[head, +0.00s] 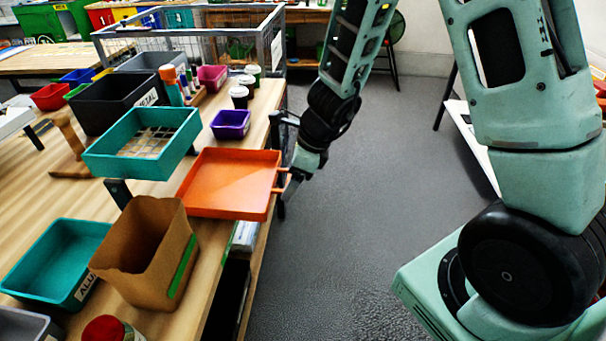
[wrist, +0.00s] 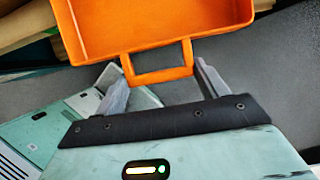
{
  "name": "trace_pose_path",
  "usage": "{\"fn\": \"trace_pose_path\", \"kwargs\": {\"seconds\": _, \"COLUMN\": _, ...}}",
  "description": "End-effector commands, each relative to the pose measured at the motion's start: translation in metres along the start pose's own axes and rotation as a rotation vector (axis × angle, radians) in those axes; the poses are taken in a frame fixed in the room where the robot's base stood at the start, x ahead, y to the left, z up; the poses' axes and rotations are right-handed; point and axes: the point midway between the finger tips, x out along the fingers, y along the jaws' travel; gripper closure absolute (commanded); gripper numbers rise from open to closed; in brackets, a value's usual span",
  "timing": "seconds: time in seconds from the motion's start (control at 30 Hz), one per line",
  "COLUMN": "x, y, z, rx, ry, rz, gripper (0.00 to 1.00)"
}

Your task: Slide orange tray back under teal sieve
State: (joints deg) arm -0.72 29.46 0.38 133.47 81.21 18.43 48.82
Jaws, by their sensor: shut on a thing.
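The orange tray (head: 232,184) is pulled out to the right of the teal sieve (head: 143,142) and reaches to the table's right edge. Its left end lies close to the sieve's lower right side; I cannot tell whether any of it is under the sieve. The teal sieve has a mesh bottom and is raised above the table on a dark stand. My gripper (head: 291,183) is at the tray's right end, shut on its handle. In the wrist view the orange handle (wrist: 160,76) sits between my two grey fingers (wrist: 158,88), with the tray (wrist: 150,28) beyond.
A brown paper bag (head: 148,252) stands just in front of the sieve and tray. A purple bin (head: 230,124) is behind the tray, and a black bin (head: 115,100) behind the sieve. A teal bin (head: 60,258) is at front left. Open floor (head: 350,240) lies right of the table.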

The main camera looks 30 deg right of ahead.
Motion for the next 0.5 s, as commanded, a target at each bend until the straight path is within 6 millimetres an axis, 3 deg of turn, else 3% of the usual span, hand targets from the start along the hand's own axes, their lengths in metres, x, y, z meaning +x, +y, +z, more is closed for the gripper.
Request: {"fn": "trace_pose_path", "kwargs": {"seconds": 0.5, "x": 0.016, "y": 0.000, "z": 0.043, "rx": -0.002, "ry": 0.000, "rz": 0.001, "gripper": 0.64}}
